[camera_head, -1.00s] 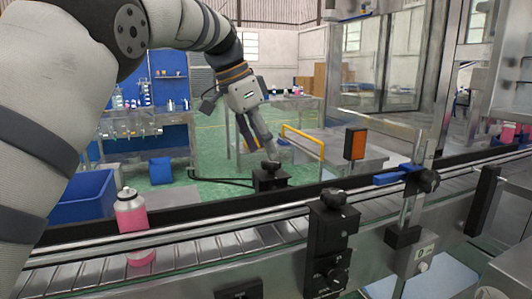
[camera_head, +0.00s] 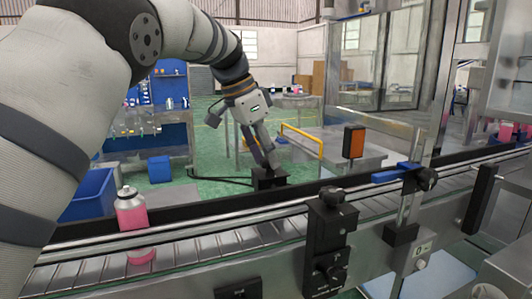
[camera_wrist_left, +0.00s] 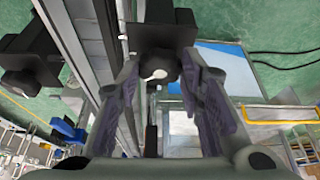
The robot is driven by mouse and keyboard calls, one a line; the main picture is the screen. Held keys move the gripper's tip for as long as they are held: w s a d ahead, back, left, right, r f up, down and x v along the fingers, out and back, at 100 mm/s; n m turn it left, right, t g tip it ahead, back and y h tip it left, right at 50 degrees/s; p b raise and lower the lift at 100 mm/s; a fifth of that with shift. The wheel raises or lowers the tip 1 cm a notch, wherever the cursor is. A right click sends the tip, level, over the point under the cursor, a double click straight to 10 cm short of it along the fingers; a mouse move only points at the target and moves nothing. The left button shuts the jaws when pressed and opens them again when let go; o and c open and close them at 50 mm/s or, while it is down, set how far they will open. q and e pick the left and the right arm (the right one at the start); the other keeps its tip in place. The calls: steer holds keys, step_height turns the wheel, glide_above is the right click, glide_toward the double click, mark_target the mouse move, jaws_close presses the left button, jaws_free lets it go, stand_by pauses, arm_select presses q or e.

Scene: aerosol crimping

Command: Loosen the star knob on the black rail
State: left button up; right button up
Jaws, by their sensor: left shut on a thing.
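The star knob (camera_wrist_left: 158,66) is black and sits on a black block (camera_wrist_left: 165,33) in the left wrist view. In the head view the same black block (camera_head: 268,180) stands at the far side of the conveyor, on the black rail (camera_head: 220,203). My left gripper (camera_head: 265,163) reaches down onto the block's top and hides the knob there. In the left wrist view its two fingers (camera_wrist_left: 163,92) stand on either side of the knob, shut on it. My right gripper is not in view.
A pink bottle (camera_head: 132,212) stands on the conveyor (camera_head: 205,250) at the left. Another black clamp block with a knob (camera_head: 332,195) is on the near rail. A blue clamp (camera_head: 398,174) and an orange-faced box (camera_head: 354,142) are to the right.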

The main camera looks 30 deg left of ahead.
arm_select(q)
steer(key=n, duration=0.2)
steer(key=n+y, duration=0.1)
steer(key=n, duration=0.1)
steer(key=n+y, duration=0.1)
steer(key=n, duration=0.1)
steer(key=shift+s+d+t, duration=0.1)
steer(key=shift+d+t, duration=0.15)
steer(key=shift+t, duration=0.15)
steer(key=shift+d+n+y, duration=0.15)
steer(key=shift+n+y, duration=0.75)
steer(key=shift+n, duration=1.3)
steer(key=o, duration=1.2)
steer(key=v, duration=1.2)
steer(key=shift+d, duration=0.1)
